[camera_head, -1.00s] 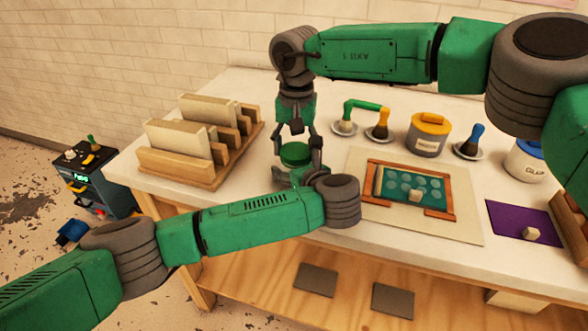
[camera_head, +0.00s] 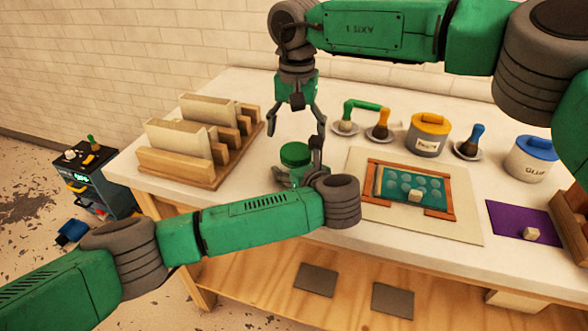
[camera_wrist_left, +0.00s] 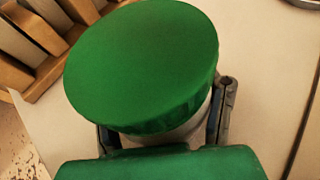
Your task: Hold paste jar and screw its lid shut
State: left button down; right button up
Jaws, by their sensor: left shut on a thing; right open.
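The paste jar (camera_wrist_left: 188,132) is a pale jar, mostly hidden under its green lid in the left wrist view. The green lid (camera_head: 295,154) sits on top of the jar, and it fills the middle of the left wrist view (camera_wrist_left: 140,62). My left gripper (camera_wrist_left: 165,136) is shut around the jar's body below the lid, with a finger on each side. In the head view the jar's body is largely hidden by my left gripper and wrist. My right gripper (camera_head: 297,132) is open and empty above the lid, pointing down and apart from it.
A wooden rack (camera_head: 190,168) with pale boards stands left of the jar. A framed teal panel (camera_head: 411,190) lies on a mat to the right. Brushes on dishes, an orange-lidded jar (camera_head: 428,137) and a blue-lidded glue jar (camera_head: 531,159) stand along the back right.

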aim_at(296, 150)
jog(key=shift+c, duration=0.3)
jog(key=shift+r+n, duration=1.7)
jog(key=shift+r, duration=0.05)
jog(key=shift+f, duration=0.1)
jog(key=shift+f, duration=3.95)
jog(key=c, duration=1.2)
jog(key=shift+m, duration=1.8)
